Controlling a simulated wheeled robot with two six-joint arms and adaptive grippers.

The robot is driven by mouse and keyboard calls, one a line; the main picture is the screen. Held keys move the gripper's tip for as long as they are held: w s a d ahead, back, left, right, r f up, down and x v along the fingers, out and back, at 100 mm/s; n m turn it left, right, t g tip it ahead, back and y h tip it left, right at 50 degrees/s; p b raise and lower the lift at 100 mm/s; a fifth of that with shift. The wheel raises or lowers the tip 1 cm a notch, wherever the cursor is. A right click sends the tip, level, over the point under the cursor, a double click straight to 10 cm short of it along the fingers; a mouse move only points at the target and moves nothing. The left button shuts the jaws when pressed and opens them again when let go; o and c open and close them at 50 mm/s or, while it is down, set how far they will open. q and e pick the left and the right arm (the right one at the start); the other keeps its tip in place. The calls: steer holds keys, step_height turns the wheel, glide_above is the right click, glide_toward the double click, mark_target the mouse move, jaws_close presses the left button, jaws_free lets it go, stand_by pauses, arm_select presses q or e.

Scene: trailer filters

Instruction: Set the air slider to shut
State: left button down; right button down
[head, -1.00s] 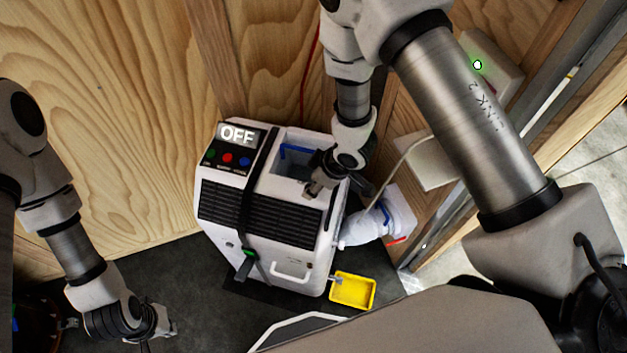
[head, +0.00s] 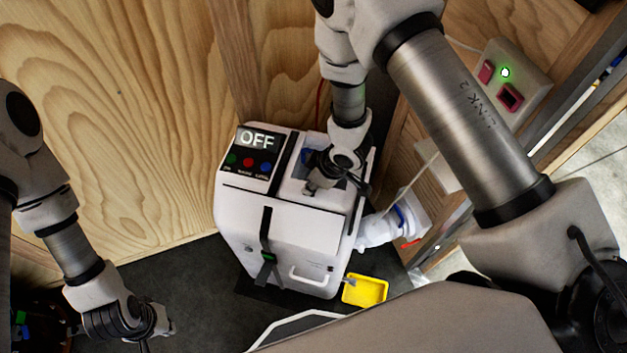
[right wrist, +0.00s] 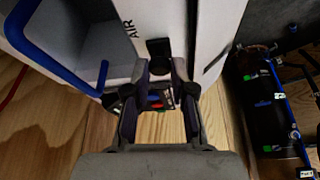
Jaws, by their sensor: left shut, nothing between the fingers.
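The white machine (head: 285,222) stands on the dark floor by the wall, with "OFF" on its display (head: 257,140). Its front face shows as mostly white, with a thin dark line across the top. My right gripper (head: 315,184) is over its top, beside the recessed opening. In the right wrist view, the label "AIR" (right wrist: 130,30) is next to a black knob (right wrist: 160,49). My right fingertips (right wrist: 166,70) are apart and right at the knob. I cannot tell whether they grip it. My left gripper (head: 168,322) is shut and empty, low at the left.
A blue handle (right wrist: 90,80) bends over the opening near my right gripper. A yellow tray (head: 365,290) sits at the machine's lower right. A white hose (head: 378,230) runs from its right side to the wall. A wall box (head: 515,75) shows a green light.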

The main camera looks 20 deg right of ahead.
steer(key=shift+w+a+f, duration=0.15)
steer(key=shift+a, duration=0.25)
steer(key=shift+d, duration=0.25)
steer(key=c, duration=1.4)
jaws_free()
steer(key=shift+s, duration=0.2)
steer(key=o, duration=0.4)
steer(key=shift+w, duration=0.1)
steer(key=shift+w+a, duration=0.15)
steer(key=shift+w, duration=0.05)
steer(key=shift+s+d+r, duration=0.15)
steer(key=shift+d+r, duration=0.05)
steer(key=shift+r, duration=0.05)
arm_select(q)
steer(key=shift+w+a+r, duration=0.1)
steer(key=shift+w+a, duration=0.05)
arm_select(e)
steer(key=v, duration=1.1)
steer(key=shift+r, duration=0.2)
